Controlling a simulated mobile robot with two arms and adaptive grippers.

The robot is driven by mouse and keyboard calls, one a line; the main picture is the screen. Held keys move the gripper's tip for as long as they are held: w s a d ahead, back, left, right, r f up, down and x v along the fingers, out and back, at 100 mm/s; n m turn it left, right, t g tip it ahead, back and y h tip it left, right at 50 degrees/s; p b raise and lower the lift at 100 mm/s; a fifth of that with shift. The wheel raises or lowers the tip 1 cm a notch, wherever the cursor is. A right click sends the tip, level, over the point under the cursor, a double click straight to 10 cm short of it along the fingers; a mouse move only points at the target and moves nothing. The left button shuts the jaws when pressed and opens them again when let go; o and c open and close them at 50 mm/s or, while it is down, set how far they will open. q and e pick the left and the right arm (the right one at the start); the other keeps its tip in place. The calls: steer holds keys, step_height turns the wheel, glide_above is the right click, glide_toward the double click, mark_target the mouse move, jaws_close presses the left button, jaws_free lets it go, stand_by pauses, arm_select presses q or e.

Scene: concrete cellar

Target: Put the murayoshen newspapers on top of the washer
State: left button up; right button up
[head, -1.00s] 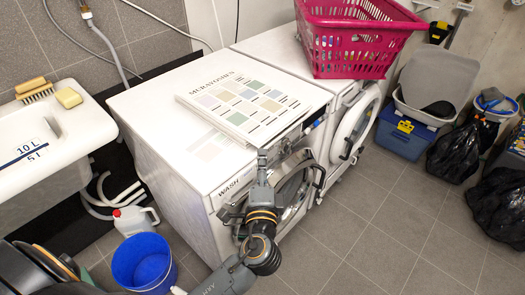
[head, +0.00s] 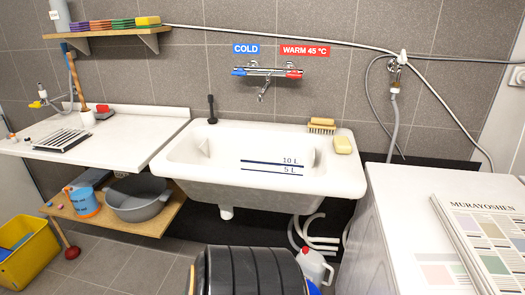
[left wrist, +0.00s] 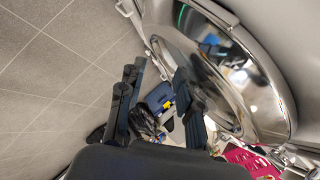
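The murayoshen newspapers (head: 492,232), a flat stack with a colour-swatch cover, lie on top of the white washer (head: 395,215) at the right edge of the head view. Their right part is cut off by the frame. In the left wrist view my left gripper (left wrist: 158,98) is open, with its two dark fingers apart and nothing seen between them. It is beside the washer's round chrome-rimmed door (left wrist: 232,70). The newspapers are not seen in the left wrist view. Neither gripper shows in the head view.
A white sink (head: 210,172) stands left of the washer, with a brush (head: 321,126) and soap (head: 342,145) on its rim. A white jug (head: 314,266) is on the floor between them. A white counter (head: 120,135) and yellow bucket (head: 28,255) are at left.

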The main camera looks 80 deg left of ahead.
arm_select(q)
steer(key=s+a+f+n+g+h, duration=0.1)
steer(key=s+a+f+n+g, duration=0.2)
steer(key=s+f, duration=1.05)
steer(key=s+a+f+n+g, duration=0.1)
steer(key=s+f+n, duration=0.1)
steer(key=s, duration=0.4)
steer(key=s+f+n+g, duration=0.2)
steer(key=s+f, duration=0.2)
steer(key=s, duration=0.3)
steer(key=s+a+f+n+g+h, duration=0.1)
steer(key=s+f+n+g, duration=0.1)
steer(key=s, duration=0.5)
steer(key=shift+a+f+n, duration=0.3)
steer(key=shift+f+n, duration=0.3)
steer(key=shift+f, duration=0.2)
